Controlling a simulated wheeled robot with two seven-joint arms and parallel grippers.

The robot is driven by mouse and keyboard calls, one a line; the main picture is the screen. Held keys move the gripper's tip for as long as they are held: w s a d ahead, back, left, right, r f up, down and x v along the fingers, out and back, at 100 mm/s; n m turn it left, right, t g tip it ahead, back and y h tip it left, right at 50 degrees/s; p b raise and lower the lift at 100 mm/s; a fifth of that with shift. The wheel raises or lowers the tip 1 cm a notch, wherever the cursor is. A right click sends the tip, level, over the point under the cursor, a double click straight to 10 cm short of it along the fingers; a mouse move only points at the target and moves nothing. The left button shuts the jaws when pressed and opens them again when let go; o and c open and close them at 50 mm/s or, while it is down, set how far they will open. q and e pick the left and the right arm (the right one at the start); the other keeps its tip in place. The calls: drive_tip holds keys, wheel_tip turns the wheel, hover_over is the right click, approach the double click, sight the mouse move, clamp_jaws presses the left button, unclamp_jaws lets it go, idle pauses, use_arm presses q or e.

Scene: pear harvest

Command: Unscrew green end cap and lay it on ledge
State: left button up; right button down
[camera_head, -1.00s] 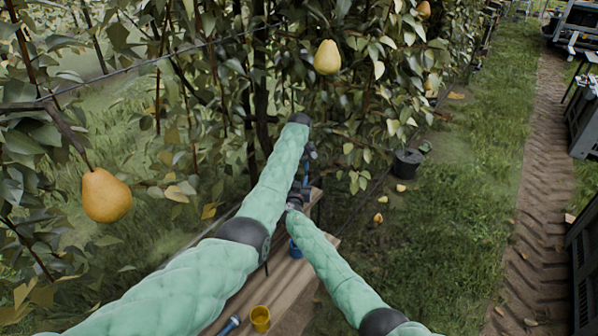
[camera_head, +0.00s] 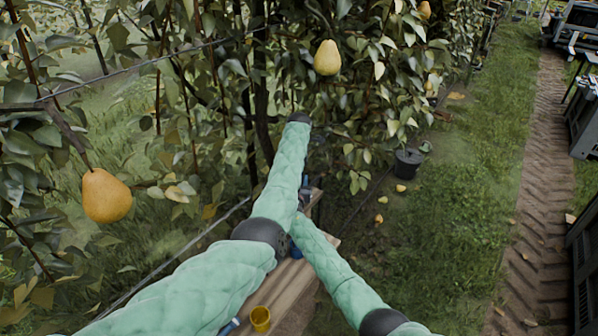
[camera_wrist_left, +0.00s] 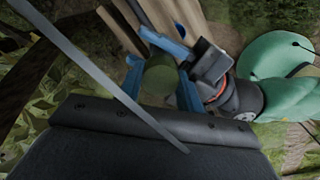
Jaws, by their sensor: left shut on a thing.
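The green end cap (camera_wrist_left: 160,76) is a dull green cylinder between the two blue fingers of my left gripper (camera_wrist_left: 159,86) in the left wrist view. The left gripper is shut on it. My right gripper (camera_wrist_left: 208,62) is close beside it, with its dark body to the right and blue parts near the cap. I cannot tell whether it is shut or what it holds. In the head view both grippers are mostly hidden behind my arms. A wooden plank ledge (camera_head: 285,293) lies below them.
A yellow cup (camera_head: 260,318) stands on the plank's near end, with a blue object (camera_head: 229,327) beside it, partly covered by my arm. A thin wire (camera_wrist_left: 95,77) crosses close before the left wrist. Foliage with pears (camera_head: 106,196) hangs left and ahead.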

idle(0.3)
use_arm(q)
drive_tip(key=shift+r, duration=0.4)
drive_tip(key=shift+r, duration=0.35)
drive_tip(key=shift+r, duration=0.45)
idle(0.3)
drive_tip(key=shift+r, duration=1.9)
use_arm(e)
drive_tip(key=c, duration=1)
unclamp_jaws()
drive_tip(key=shift+o, duration=0.2)
